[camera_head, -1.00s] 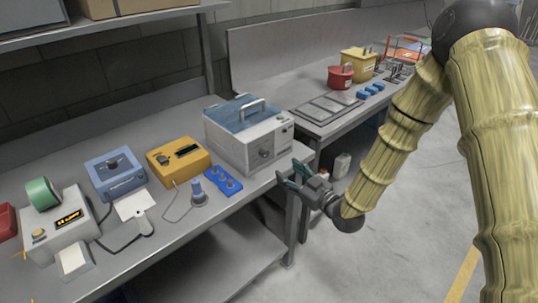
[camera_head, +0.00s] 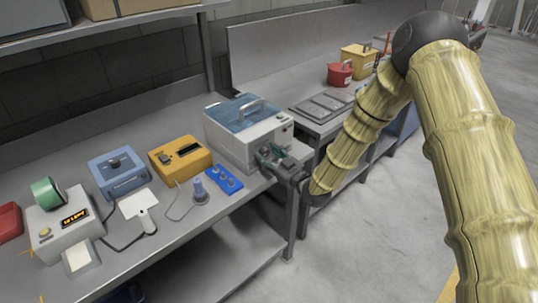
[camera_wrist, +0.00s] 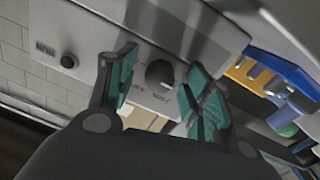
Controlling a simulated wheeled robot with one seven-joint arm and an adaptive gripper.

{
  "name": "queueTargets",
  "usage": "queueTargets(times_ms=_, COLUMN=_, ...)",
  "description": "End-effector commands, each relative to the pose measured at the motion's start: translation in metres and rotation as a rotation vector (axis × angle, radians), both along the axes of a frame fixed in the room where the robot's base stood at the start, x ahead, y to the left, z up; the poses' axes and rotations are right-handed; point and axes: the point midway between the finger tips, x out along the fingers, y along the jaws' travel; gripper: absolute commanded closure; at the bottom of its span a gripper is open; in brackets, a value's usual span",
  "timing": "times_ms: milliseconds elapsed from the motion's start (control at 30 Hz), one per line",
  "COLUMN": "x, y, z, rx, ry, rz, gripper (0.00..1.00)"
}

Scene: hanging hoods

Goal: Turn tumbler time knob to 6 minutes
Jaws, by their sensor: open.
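The tumbler (camera_head: 248,132) is a grey-white box with a blue lid and a metal handle, standing on the bench. Its dark round time knob (camera_wrist: 159,74) shows on the front panel in the wrist view, with small lettering around it that I cannot read. My gripper (camera_head: 273,158) is in front of the panel and hides the knob in the head view. In the wrist view my open gripper (camera_wrist: 160,80) has one teal finger on each side of the knob. I cannot tell whether either finger touches it.
A small dark round button (camera_wrist: 68,61) sits on the same panel, left of the knob in the wrist view. A blue holder (camera_head: 225,179), an orange device (camera_head: 180,158) and a blue box (camera_head: 119,174) stand left of the tumbler.

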Motion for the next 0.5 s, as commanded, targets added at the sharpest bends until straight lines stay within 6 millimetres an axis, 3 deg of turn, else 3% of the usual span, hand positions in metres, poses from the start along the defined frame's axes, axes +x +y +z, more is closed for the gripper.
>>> queueTargets(times_ms=233, x=0.0004, y=0.0003, z=-0.0003, rx=0.0, ry=0.0, rz=0.0, gripper=0.49)
queueTargets(times_ms=500, x=0.0003, y=-0.0001, z=-0.0003, rx=0.0, ry=0.0, rz=0.0, gripper=0.95)
